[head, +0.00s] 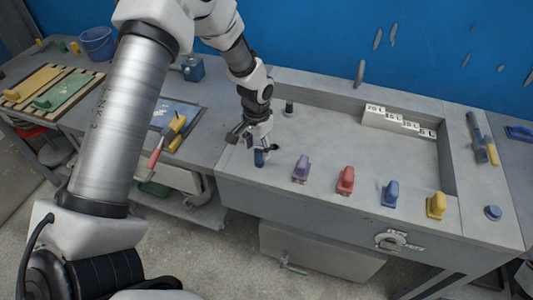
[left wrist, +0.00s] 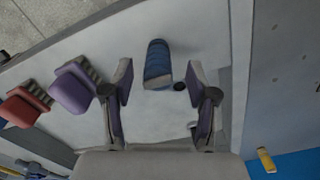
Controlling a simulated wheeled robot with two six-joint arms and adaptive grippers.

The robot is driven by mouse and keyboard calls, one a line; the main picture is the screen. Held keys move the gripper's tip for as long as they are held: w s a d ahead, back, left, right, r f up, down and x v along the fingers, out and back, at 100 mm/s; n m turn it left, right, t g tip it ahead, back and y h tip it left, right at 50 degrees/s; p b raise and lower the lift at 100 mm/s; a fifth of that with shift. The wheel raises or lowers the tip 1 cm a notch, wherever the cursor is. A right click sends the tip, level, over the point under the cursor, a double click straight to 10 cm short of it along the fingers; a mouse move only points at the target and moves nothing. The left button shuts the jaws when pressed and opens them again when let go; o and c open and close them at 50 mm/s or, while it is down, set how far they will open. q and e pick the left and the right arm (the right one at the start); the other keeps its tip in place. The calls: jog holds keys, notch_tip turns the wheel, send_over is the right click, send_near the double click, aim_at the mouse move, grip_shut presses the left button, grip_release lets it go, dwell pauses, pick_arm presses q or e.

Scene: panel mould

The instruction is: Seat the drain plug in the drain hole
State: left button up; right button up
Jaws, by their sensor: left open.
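A dark blue ribbed plug (head: 259,158), which looks like the drain plug, is at the left front corner of the grey mould. In the left wrist view the plug (left wrist: 158,65) shows ahead of and between the open fingers, with clear space on both sides. A small black round spot (left wrist: 179,87) beside it may be the drain hole; I cannot tell for certain. My left gripper (head: 262,146) is open and empty, just above the plug, and partly hides it in the head view. My right gripper is not in view.
Purple (head: 301,169), red (head: 345,180), blue (head: 390,194) and yellow (head: 436,205) handled blocks line the front rim. A dark cylinder (head: 289,107) stands at the back left. Labelled white blocks (head: 398,121) sit at the back. The mould floor's middle is clear.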

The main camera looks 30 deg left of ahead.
aim_at(259, 156)
pick_arm(q)
notch_tip(259, 156, down, 4)
jog(key=shift+d+r+p, duration=0.1)
jog(key=shift+d+p, duration=0.05)
jog(key=shift+p, duration=0.35)
grip_shut()
